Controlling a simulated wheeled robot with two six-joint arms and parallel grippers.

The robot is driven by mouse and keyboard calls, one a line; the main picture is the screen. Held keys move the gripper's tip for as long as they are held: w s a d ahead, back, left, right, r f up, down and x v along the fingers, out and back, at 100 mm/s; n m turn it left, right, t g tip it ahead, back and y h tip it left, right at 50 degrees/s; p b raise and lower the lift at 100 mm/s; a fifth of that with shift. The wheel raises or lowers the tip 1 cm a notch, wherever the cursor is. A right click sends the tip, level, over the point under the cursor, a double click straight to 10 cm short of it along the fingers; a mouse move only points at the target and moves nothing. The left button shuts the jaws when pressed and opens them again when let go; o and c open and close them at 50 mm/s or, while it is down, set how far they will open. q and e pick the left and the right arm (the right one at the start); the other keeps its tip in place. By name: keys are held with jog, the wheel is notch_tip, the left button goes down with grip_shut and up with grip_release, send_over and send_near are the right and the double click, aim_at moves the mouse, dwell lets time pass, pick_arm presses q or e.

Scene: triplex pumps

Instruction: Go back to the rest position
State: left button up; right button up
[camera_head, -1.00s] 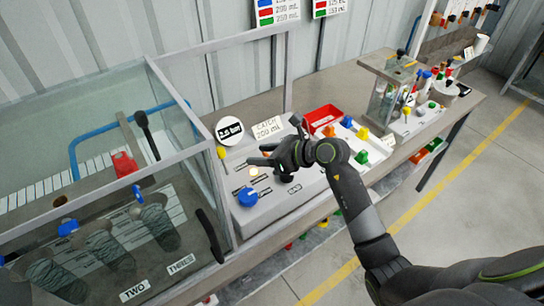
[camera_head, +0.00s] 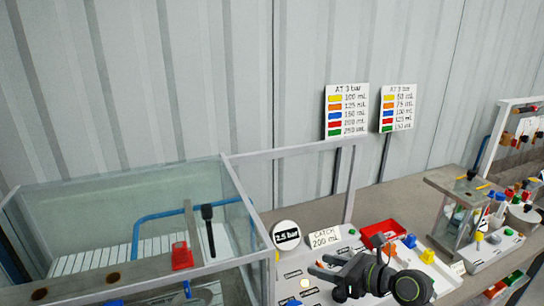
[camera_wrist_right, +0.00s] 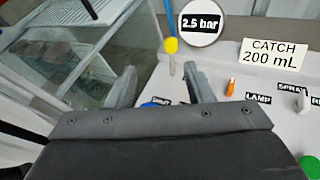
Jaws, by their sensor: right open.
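My right gripper (camera_head: 325,277) is low in the head view, over the grey control panel (camera_head: 345,246). It also shows in the right wrist view (camera_wrist_right: 160,88), with its two fingers apart and nothing between them. The panel carries a round "2.5 bar" sign (camera_head: 287,236) and a "CATCH 200 mL" card (camera_head: 324,237), both beyond the gripper. A lit round lamp (camera_head: 305,283) is just left of the fingers. My left gripper is not in view.
A clear-walled tank (camera_head: 120,215) with a blue pipe (camera_head: 150,217) and a red part (camera_head: 181,256) stands left. A red tray (camera_head: 383,231) and a glass-sided box (camera_head: 455,232) stand right. Two colour charts (camera_head: 347,110) (camera_head: 398,107) are before the wall.

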jog(key=s+d+r+m+t+h, duration=0.5)
jog(key=d+r+m+t, duration=0.4)
jog(key=m+t, duration=0.6)
jog(key=s+d+f+m+g+h, duration=0.5)
jog(key=d+m+h, duration=0.15)
jog(key=m, duration=0.55)
jog(key=s+d+f+m+g+h, duration=0.5)
jog(key=d+f+m+g+h, duration=0.15)
jog(key=m, duration=0.55)
jog(key=s+a+f+m+g+y, duration=0.35)
jog(key=s+f+g, duration=0.2)
jog(key=s, duration=0.45)
jog(key=s+a+f+m+g+y, duration=0.2)
jog(key=s+a+f+g, duration=0.2)
jog(key=s+f, duration=0.4)
notch_tip(320, 180, down, 27)
jog(key=d+g+b, duration=0.1)
jog(key=d+b, duration=0.1)
jog(key=b, duration=0.1)
jog(key=s+a+f+g+b, duration=0.1)
jog(key=s+f+b, duration=0.2)
jog(key=s+f, duration=1.2)
notch_tip(320, 180, down, 4)
jog(key=shift+s+a+r+y, duration=0.25)
jog(key=shift+s+a+y, duration=0.05)
jog(key=shift+y, duration=0.15)
